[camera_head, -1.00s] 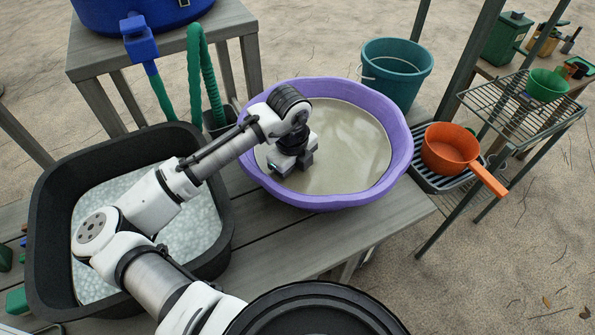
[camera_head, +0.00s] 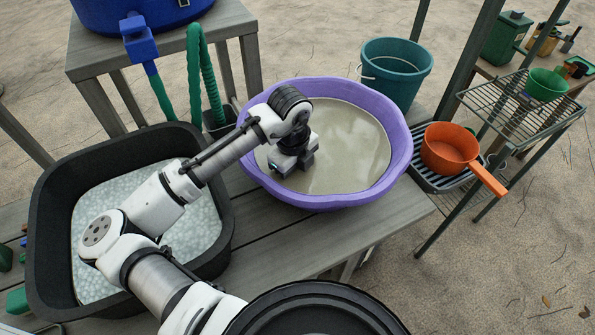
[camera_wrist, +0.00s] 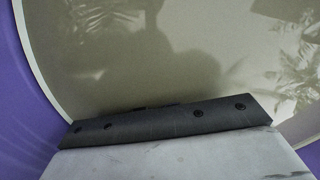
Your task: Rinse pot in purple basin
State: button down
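The purple basin (camera_head: 404,150) stands on the grey wooden bench and holds murky greyish-brown water. My gripper (camera_head: 290,168) points down inside the basin, close over the left part of the water. In the wrist view, murky water and the purple basin wall (camera_wrist: 20,120) lie beyond the gripper's dark edge. No pot shows at the gripper, and its fingertips are not clear enough to tell whether it is open or shut. An orange pot (camera_head: 449,148) with a long handle sits upright on a dark ribbed rack (camera_head: 430,181), right of the basin.
A black tub (camera_head: 45,215) with pale, bubbly contents stands left, under my arm. A teal bucket (camera_head: 396,75) stands behind the basin. A green hose (camera_head: 195,75) hangs at the back. A wire shelf (camera_head: 510,105) with a green pot (camera_head: 547,84) stands right.

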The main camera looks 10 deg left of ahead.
jog(key=shift+d, duration=1.15)
jog(key=shift+a, duration=1.3)
jog(key=shift+s+d, duration=0.1)
jog(key=shift+d, duration=0.4)
jog(key=shift+d, duration=0.1)
notch_tip(320, 180, up, 5)
jog(key=p, duration=0.3)
jog(key=shift+d+f+p, duration=0.1)
jog(key=shift+d+p, duration=0.05)
jog(key=shift+p, duration=0.25)
notch_tip(320, 180, up, 12)
jog(key=p, duration=0.8)
jog(key=shift+f, duration=0.25)
